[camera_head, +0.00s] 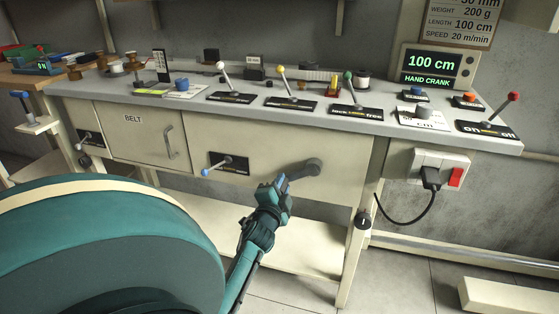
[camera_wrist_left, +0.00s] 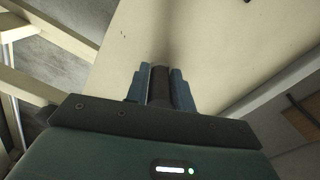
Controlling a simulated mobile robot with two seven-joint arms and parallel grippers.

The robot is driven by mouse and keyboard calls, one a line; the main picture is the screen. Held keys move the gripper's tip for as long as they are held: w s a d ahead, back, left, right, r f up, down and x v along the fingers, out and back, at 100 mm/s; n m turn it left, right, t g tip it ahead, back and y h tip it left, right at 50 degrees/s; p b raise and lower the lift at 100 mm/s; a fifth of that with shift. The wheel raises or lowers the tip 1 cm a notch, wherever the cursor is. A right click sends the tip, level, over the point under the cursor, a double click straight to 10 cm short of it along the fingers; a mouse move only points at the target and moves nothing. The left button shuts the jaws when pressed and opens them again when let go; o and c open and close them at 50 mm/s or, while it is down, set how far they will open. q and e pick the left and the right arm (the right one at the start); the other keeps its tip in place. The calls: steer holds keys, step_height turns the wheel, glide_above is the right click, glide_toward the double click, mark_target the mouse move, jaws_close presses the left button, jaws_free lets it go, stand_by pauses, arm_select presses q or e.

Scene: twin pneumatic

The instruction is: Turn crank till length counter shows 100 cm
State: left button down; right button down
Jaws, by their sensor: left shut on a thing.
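The hand crank (camera_head: 311,167) is a dark grey arm on the front panel of the cream machine bench (camera_head: 345,180). My left gripper (camera_head: 278,186) is shut on the crank's handle, at the left end of the crank arm. In the left wrist view, the dark round handle (camera_wrist_left: 159,86) sits between the two fingers of my left gripper (camera_wrist_left: 160,84). The length counter (camera_head: 432,62) at the upper right shows 100 cm in green, with HAND CRANK lit beneath it. My right gripper is not in view.
Several levers stand on the bench top, including a white-knobbed one (camera_head: 223,72) and a red-knobbed one (camera_head: 511,105). A blue-knobbed lever (camera_head: 217,165) juts from the front panel left of the crank. A power socket (camera_head: 440,168) with a black cord is on the wall at right.

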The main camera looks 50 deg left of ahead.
arm_select(q)
steer(key=shift+w+d+f, duration=0.1)
steer(key=shift+d+f, duration=0.15)
steer(key=shift+f, duration=0.1)
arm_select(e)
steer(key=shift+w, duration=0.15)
arm_select(q)
steer(key=c, duration=1.3)
jaws_free()
steer(key=shift+o, duration=0.2)
steer(key=shift+r, duration=0.1)
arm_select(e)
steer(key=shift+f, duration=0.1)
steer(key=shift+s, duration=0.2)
